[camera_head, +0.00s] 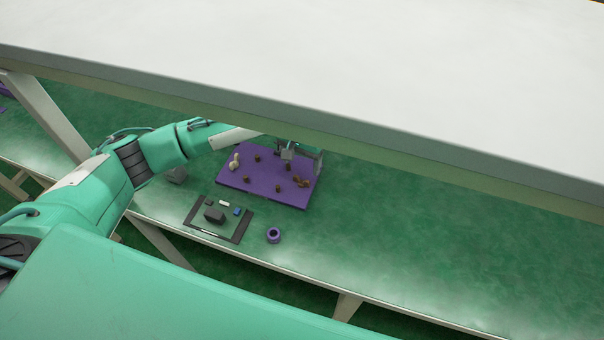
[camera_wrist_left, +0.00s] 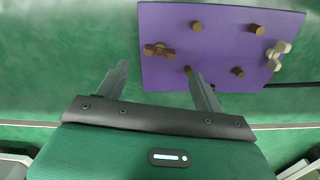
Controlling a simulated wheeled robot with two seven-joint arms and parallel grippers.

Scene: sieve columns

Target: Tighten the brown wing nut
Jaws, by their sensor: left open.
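The brown wing nut (camera_head: 300,182) sits on the purple board (camera_head: 262,190), near its right end in the head view. In the left wrist view the brown wing nut (camera_wrist_left: 158,49) lies near the board's left edge, its wings pointing roughly left and right. My left gripper (camera_head: 303,158) is over the board's far right part in the head view. In the left wrist view its two fingers (camera_wrist_left: 160,72) are spread, with the brown wing nut beyond their tips and between their lines. Nothing is between the fingers. My right gripper is not in view.
A beige wing nut (camera_wrist_left: 278,54) and several short brown pegs (camera_wrist_left: 257,29) are on the board. A dark-framed tray (camera_head: 190,221) with small items and a purple ring (camera_head: 273,235) are nearby on the green table. A white shelf (camera_head: 400,70) overhangs the board's far side.

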